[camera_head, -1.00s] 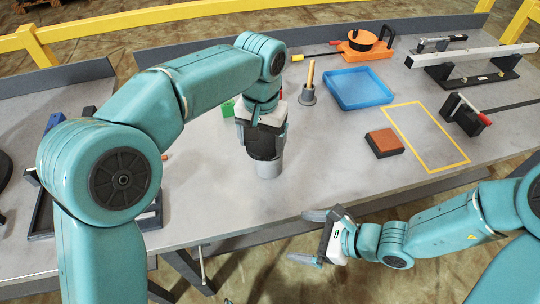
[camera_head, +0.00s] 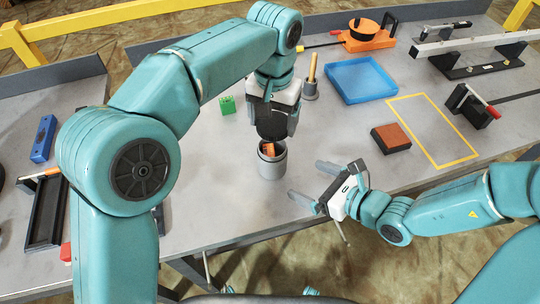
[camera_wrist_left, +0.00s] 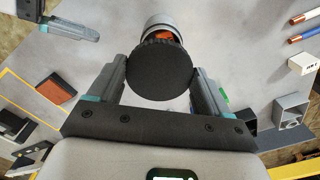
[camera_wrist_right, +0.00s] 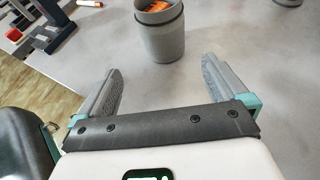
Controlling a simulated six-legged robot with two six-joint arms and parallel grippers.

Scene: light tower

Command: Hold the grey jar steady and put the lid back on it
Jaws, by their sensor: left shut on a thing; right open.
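The grey jar (camera_head: 271,166) stands upright and open on the table near its front edge, with something orange (camera_head: 268,149) inside. My left gripper (camera_head: 277,115) is shut on the black round lid (camera_head: 271,128), holding it above and slightly behind the jar's mouth in the head view. In the left wrist view the lid (camera_wrist_left: 160,74) sits between the fingers and partly covers the jar (camera_wrist_left: 165,22). My right gripper (camera_head: 315,184) is open and empty, to the lower right of the jar. In the right wrist view the jar (camera_wrist_right: 163,38) stands beyond the open fingertips, apart from them.
A green block (camera_head: 227,105) and a grey holder with a wooden handle (camera_head: 311,88) stand behind the jar. A blue tray (camera_head: 360,81) and a red-brown block (camera_head: 391,138) lie to the right. The table (camera_head: 215,160) left of the jar is clear.

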